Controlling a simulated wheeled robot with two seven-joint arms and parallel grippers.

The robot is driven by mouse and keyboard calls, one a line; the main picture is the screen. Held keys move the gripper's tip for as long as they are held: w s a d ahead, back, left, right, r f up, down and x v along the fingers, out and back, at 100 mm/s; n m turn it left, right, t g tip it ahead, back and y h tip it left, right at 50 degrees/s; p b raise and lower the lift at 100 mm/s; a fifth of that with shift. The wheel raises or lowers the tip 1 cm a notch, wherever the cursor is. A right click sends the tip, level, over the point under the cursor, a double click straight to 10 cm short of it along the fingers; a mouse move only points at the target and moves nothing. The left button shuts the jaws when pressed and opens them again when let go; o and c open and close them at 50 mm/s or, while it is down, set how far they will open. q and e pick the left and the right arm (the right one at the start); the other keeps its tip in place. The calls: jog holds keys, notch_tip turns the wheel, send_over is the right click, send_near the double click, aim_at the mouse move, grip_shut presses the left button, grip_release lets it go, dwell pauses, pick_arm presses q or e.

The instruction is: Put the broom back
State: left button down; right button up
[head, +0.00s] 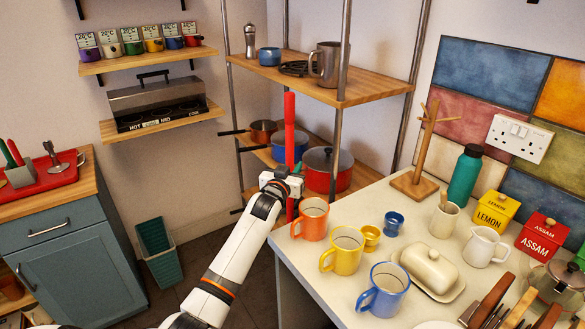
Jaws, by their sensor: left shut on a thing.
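The broom's red handle (290,130) stands nearly upright in the middle of the head view, in front of the metal shelf unit. My left gripper (288,184) is shut on the broom's handle, beside the left end of the pale counter. The handle's lower part shows briefly below the gripper. The broom's head is hidden behind my arm and the counter. My right gripper is not in view.
The pale counter (330,262) holds mugs, a butter dish (432,268), a green bottle (465,173) and a wooden mug tree (425,150). The shelf unit (380,92) carries pots. A teal bin (158,250) stands on the floor left of my arm, by a blue cabinet (80,255).

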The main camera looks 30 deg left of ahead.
pick_arm(q)
jog(key=c, duration=1.3)
grip_release()
jog(key=shift+o, duration=0.2)
jog(key=b+v, duration=0.1)
jog(key=v, duration=1.1)
